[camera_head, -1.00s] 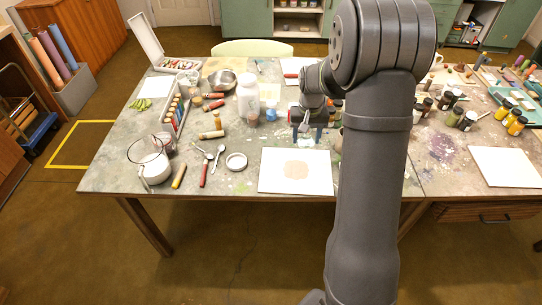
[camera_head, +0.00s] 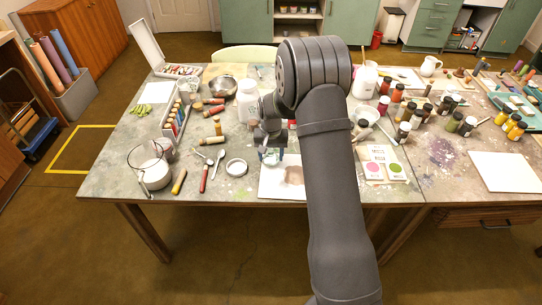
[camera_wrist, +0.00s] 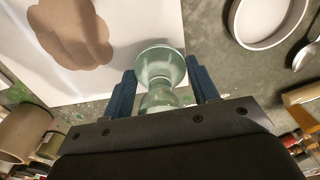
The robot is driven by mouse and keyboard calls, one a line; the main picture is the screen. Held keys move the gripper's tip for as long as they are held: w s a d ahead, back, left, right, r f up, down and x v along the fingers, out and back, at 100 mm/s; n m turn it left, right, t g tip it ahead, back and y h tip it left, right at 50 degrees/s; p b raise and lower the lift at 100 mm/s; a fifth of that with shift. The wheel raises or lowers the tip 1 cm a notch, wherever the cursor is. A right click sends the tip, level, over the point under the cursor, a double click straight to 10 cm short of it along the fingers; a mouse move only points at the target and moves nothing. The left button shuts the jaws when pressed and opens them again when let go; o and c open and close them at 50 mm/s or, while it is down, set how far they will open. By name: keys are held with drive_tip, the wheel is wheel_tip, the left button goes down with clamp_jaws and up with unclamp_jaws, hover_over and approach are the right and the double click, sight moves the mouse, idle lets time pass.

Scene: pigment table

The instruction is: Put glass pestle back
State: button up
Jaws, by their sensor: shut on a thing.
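The glass pestle (camera_wrist: 160,66) is pale green, with a round wide end and a narrower neck. My gripper (camera_wrist: 160,92) is shut on the neck, with one blue finger on each side. In the head view, my gripper (camera_head: 271,160) hangs over the back left edge of a white board (camera_head: 268,187), and the pestle is small there between the fingers. The board carries a brown pigment patch (camera_wrist: 75,32). In the wrist view the round end overlaps the border between board and grey table. I cannot tell how high it is above them.
A white round lid or dish (camera_head: 236,167) lies left of the board, with spoons and a red-handled tool (camera_head: 203,178) beyond it. A white jar (camera_head: 246,100) stands behind. Bottles and colour cards (camera_head: 384,170) are to the right.

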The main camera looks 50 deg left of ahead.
drive_tip(key=shift+f, duration=0.4)
drive_tip(key=shift+f, duration=0.15)
drive_tip(key=o, duration=0.9)
wheel_tip(320, 180, up, 12)
drive_tip(key=shift+r, duration=0.2)
